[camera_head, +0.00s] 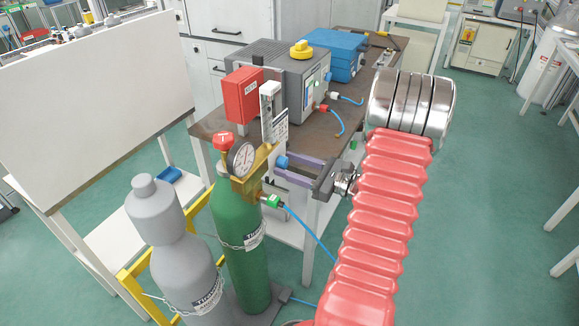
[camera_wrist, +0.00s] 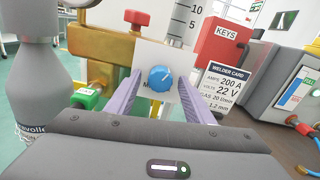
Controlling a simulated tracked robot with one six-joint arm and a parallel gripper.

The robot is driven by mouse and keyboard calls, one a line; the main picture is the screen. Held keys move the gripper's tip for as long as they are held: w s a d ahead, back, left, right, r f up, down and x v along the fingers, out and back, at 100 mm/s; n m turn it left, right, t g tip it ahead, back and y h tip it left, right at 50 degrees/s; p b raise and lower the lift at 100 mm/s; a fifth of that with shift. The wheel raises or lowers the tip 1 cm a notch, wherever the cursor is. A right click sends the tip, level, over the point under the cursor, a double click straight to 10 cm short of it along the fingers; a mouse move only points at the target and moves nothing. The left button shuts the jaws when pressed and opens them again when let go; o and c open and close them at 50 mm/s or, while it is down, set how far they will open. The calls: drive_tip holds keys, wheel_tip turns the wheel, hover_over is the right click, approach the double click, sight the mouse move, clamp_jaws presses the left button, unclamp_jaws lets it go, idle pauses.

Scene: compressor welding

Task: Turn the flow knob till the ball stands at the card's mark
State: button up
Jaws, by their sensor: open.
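The blue flow knob (camera_wrist: 160,79) with a white pointer line sits on a pale plate in the wrist view; it shows also in the head view (camera_head: 282,162). My gripper (camera_wrist: 160,84) is open, its two lilac fingers on either side of the knob with gaps; the head view shows it too (camera_head: 288,166). The flow tube (camera_wrist: 180,20) with marks 10 and 5 rises above the knob, cut off by the frame; it stands upright in the head view (camera_head: 269,108). I cannot make out the ball. The welder card (camera_wrist: 224,88) reads gas 20 l/min.
A pressure gauge (camera_head: 241,158) and red-capped valve top the green cylinder (camera_head: 240,235), left of my gripper. A red KEYS box (camera_wrist: 222,42) and the grey welder (camera_wrist: 292,85) stand close on the right. A blue hose (camera_head: 308,235) hangs below my gripper.

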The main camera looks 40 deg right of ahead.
drive_tip(key=shift+c, duration=0.6)
drive_tip(key=c, duration=0.9)
drive_tip(key=shift+m, duration=0.8)
drive_tip(key=o, duration=1)
drive_tip(key=shift+s, duration=0.15)
